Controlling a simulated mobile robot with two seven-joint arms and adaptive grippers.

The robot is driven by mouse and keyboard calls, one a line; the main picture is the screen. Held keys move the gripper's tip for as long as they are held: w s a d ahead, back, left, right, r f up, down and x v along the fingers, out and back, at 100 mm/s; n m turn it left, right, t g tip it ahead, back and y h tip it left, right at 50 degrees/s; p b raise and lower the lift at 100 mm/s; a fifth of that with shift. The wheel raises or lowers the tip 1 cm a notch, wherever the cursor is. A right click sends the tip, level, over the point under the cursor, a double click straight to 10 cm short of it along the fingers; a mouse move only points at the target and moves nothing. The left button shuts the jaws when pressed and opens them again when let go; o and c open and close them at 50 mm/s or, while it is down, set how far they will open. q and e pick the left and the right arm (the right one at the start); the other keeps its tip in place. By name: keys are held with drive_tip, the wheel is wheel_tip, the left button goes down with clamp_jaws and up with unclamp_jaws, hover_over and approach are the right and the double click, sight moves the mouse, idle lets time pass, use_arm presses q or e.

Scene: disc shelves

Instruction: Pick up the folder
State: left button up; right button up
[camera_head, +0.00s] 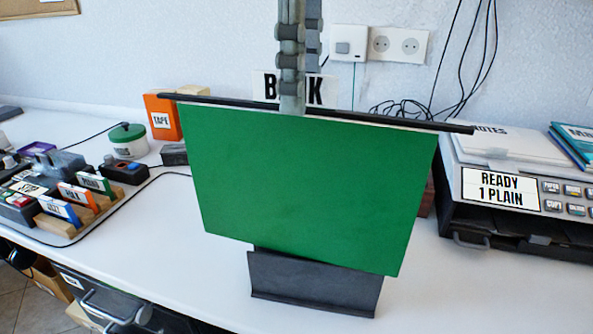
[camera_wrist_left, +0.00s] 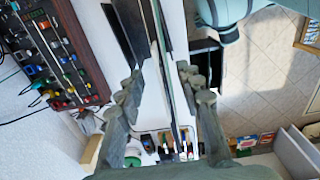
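The green folder (camera_head: 310,185) hangs down from a long black top rod (camera_head: 400,118) and is slightly tilted in the head view. A dark stand (camera_head: 315,285) is at its lower edge; I cannot tell whether the folder sits in it or just above it. My left gripper (camera_head: 300,92) comes down from above at the middle of the rod, one finger in front of it. In the left wrist view my two fingers (camera_wrist_left: 160,75) are apart, on either side of the folder's thin edge (camera_wrist_left: 175,105), with gaps showing. My right gripper is out of view.
A machine labelled READY 1 PLAIN (camera_head: 500,190) stands on the right. On the left are a rack of small labelled blocks (camera_head: 75,205), a green-lidded tub (camera_head: 127,140) and an orange TAPE box (camera_head: 163,117). The white table is clear front left of the stand.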

use_arm(q)
hover_over(294, 179)
wheel_tip(294, 179, down, 6)
drive_tip(key=f, duration=0.1)
drive_tip(key=shift+w+r, duration=0.25)
drive_tip(key=shift+w, duration=0.15)
clamp_jaws()
